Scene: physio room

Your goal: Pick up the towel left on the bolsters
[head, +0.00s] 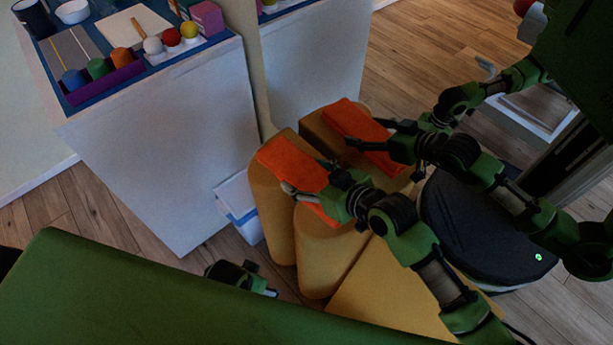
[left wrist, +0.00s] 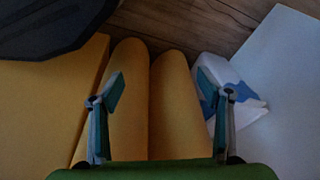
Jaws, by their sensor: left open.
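The orange towel (head: 292,168) lies folded over the yellow bolsters (head: 283,225). My right gripper (head: 308,178) is over the towel, with its two fingers spread apart and hiding part of it. I cannot tell whether they touch the cloth. My left gripper (head: 262,282) is low beside the bolsters' near ends, partly hidden behind a green surface. The left wrist view shows the left gripper (left wrist: 165,95) open and empty, with its fingers spread across two bolsters (left wrist: 130,110). The towel does not show in that view.
A mirror seems to stand behind the bolsters, repeating the towel (head: 358,125) and arm. A yellow wedge (head: 365,292) lies right of the bolsters. A white and blue box (head: 238,205) and a white cabinet (head: 165,150) stand left. A green surface (head: 120,295) fills the lower left.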

